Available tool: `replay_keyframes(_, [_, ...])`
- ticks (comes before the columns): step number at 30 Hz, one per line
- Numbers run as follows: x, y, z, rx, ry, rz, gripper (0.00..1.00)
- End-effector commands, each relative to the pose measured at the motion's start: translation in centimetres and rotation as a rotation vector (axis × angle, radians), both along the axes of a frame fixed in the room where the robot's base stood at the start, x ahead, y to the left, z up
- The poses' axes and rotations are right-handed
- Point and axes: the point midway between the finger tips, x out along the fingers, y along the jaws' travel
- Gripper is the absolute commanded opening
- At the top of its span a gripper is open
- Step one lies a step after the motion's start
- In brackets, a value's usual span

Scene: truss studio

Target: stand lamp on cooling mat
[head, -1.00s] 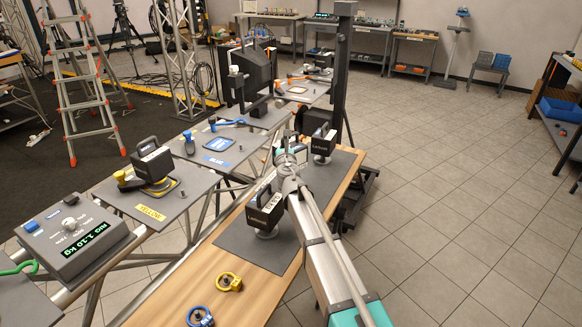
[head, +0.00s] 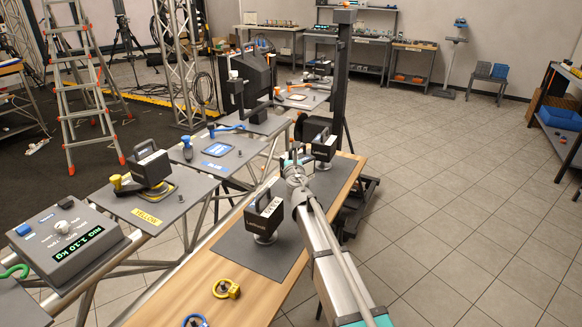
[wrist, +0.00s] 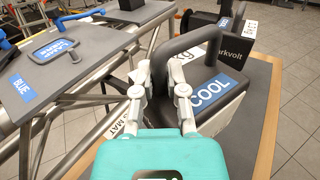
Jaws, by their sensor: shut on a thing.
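My gripper (wrist: 163,85) is shut on the dark handle of a black box lamp (wrist: 232,103) with a blue COOL label. In the head view, my gripper (head: 296,168) hides most of this lamp. The dark grey cooling mat (head: 235,242) lies on the wooden bench, and part of its white MAT label shows in the wrist view. A second black lamp (head: 264,215) stands on the mat nearer the camera. A third lamp (head: 321,140) stands beyond my gripper. The held lamp's base is hidden; I cannot tell whether it touches the mat.
Left of the bench, grey plates on a truss carry a lamp (head: 148,166) at YELLOW and a bare blue pad (head: 217,149) at BLUE. A scale (head: 67,240) reads 1.10 kg. A yellow ring (head: 227,289) lies on the bench. A black post (head: 340,80) rises behind. Floor at right is clear.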

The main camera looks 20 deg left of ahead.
Motion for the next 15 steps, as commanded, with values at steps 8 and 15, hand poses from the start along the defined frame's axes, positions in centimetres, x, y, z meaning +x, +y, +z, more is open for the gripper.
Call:
replay_keyframes(8, [0.4, -0.5, -2.1, -0.001, 0.000, 0.000, 0.00])
replay_keyframes(15, [0.4, -0.5, -3.6, -0.002, -0.001, 0.000, 0.00])
